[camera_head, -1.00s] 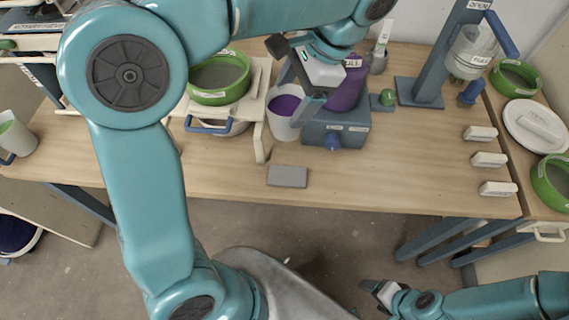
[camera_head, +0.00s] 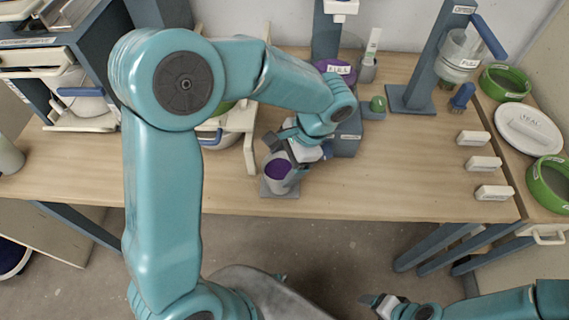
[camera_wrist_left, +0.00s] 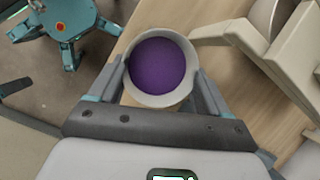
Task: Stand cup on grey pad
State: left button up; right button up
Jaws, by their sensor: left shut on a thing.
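A pale cup (camera_head: 275,182) filled with purple glaze is upright over the grey pad (camera_head: 292,190) near the table's front edge. My left gripper (camera_head: 284,160) is shut on the cup, its fingers on either side. In the left wrist view the cup (camera_wrist_left: 160,101) sits between the two fingers, with its round rim and purple contents facing the camera. The cup and gripper hide much of the pad, and I cannot tell whether the cup's base touches it. My right gripper (camera_head: 383,304) is at the bottom right, away from the table top, its jaws unclear.
A blue-grey stand (camera_head: 348,135) is behind the cup, partly hidden by my left arm. A cream rack (camera_head: 249,150) is close on its left. Several white labelled blocks (camera_head: 483,163) lie at the right. The table between them is clear.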

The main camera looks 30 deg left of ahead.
pick_arm(q)
jog(key=shift+f, duration=0.55)
jog(key=shift+f, duration=0.2)
jog(key=o, duration=1.6)
jog(key=shift+o, duration=0.2)
jog(key=shift+r, duration=0.15)
jog(key=v, duration=1.2)
jog(key=shift+p, duration=0.45)
jog(key=shift+s, duration=0.1)
